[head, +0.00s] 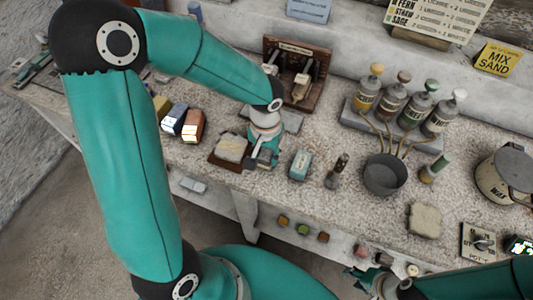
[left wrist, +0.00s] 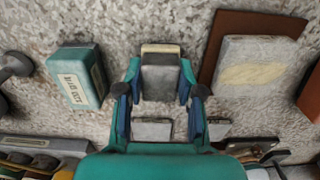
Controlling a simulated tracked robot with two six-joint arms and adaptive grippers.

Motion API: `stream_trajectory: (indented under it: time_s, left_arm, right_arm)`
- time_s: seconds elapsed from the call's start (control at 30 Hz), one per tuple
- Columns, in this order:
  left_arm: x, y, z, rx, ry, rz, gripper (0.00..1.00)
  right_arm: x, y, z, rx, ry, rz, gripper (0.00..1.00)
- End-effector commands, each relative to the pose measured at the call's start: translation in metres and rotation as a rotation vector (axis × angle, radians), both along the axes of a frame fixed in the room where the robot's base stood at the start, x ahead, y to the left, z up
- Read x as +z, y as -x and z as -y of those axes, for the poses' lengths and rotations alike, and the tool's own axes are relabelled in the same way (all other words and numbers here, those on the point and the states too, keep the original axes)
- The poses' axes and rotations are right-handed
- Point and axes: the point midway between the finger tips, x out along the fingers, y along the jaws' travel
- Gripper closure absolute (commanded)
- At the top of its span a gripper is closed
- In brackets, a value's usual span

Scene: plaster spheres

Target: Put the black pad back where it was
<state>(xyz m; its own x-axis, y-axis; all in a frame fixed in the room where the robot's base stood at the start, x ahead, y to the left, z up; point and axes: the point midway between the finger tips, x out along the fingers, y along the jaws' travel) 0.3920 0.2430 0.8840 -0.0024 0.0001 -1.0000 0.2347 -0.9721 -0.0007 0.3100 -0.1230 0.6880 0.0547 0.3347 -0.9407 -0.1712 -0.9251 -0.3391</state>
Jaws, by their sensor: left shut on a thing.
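The dark grey-black pad (left wrist: 160,76), with a pale edge, sits between the fingers of my left gripper (left wrist: 160,84) in the left wrist view. The fingers are shut on its two sides. In the head view my left gripper (head: 263,156) is low over the bench, between a pale block on a brown board (head: 232,149) and a teal box (head: 300,164). I cannot tell whether the pad touches the bench. A grey slab (head: 291,121) lies just behind the gripper, partly hidden. My right gripper (head: 385,284) is at the bottom edge; its fingers are unclear.
A brown wooden rack (head: 297,72) stands behind the slab. A tray of several bottles (head: 395,105), a grey bowl (head: 384,174) and a dark stamp-like tool (head: 337,171) stand to the right. Small coloured boxes (head: 190,126) stand left. Bare bench shows around the teal box.

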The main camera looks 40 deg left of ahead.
Motion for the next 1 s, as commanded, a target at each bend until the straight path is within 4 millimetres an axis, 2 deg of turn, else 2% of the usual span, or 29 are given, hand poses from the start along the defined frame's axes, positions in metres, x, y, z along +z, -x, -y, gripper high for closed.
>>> stream_trajectory:
  time_s: [0.37,0.4,0.53,0.57,0.87,1.0]
  left_arm:
    - [-0.0058,0.0001,0.0000,0.001,0.001,0.001,0.92]
    - [-0.0059,0.0001,0.0000,0.001,0.001,0.001,0.62]
    - [-0.0048,0.0001,0.0000,0.001,0.001,0.000,0.40]
    - [-0.0048,0.0001,0.0000,0.001,0.001,0.000,0.39]
    - [-0.0037,0.0001,0.0000,0.001,0.000,0.000,0.39]
    - [0.0037,-0.0009,-0.0002,0.001,-0.001,0.004,0.39]
  right_arm:
    - [-0.0033,0.0000,0.0000,0.000,0.000,0.000,0.60]
    - [-0.0037,0.0000,0.0000,0.000,0.000,0.000,0.60]
    - [-0.0024,0.0000,0.0000,0.000,0.000,0.000,0.60]
    - [-0.0024,0.0000,0.0000,0.000,0.000,0.000,0.60]
    - [-0.0013,0.0000,0.0000,0.000,0.000,0.000,0.60]
    - [0.0006,-0.0001,0.0000,0.000,0.000,0.000,0.60]
